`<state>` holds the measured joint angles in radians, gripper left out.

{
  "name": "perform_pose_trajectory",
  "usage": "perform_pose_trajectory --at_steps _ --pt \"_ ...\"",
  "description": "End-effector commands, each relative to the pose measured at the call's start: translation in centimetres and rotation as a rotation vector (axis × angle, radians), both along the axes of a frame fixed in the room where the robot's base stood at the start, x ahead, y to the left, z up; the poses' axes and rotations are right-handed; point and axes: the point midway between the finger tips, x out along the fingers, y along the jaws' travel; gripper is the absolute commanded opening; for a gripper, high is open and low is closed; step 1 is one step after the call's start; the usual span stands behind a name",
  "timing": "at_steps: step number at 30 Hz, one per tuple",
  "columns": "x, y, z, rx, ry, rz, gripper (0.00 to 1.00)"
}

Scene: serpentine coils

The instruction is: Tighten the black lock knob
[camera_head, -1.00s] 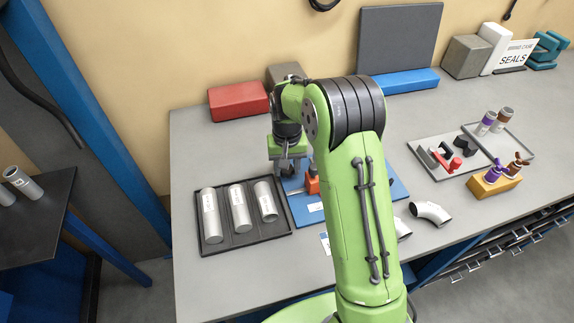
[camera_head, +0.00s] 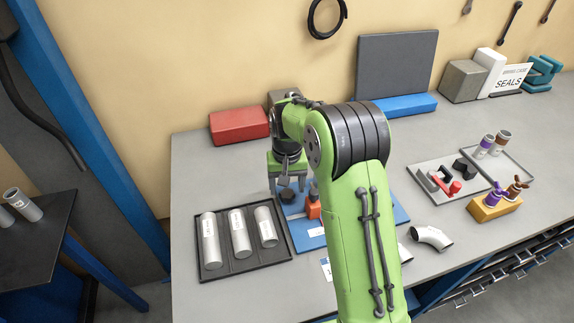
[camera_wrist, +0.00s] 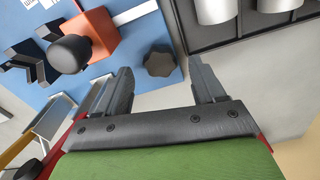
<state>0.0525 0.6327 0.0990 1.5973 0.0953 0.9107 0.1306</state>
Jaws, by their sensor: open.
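A black lobed knob (camera_wrist: 159,63) shows in the wrist view at the edge of the blue board (camera_wrist: 125,30). It lies just beyond and between the fingertips of my gripper (camera_wrist: 160,78), with a visible gap on both sides. My gripper is open and empty. In the head view my gripper (camera_head: 287,178) hangs above the dark knob (camera_head: 287,195) at the blue board's left edge. A second black knob, round and smooth, (camera_wrist: 70,54) sits on an orange block (camera_wrist: 92,36). I cannot tell by sight how tight either knob is.
A black tray (camera_head: 284,245) with silver tubes lies left of the board. An orange block (camera_head: 313,209) stands close right of my gripper. A red box (camera_head: 239,125) is behind. A grey tray (camera_head: 420,172) with parts is right.

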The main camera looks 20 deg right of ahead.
Motion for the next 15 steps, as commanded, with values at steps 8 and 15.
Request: perform_pose_trajectory --at_steps 8,15 --pt "0.1 0.0 8.5 0.000 -0.007 0.001 0.69" --pt "0.1 0.0 12.8 -0.001 -0.003 0.000 0.69"
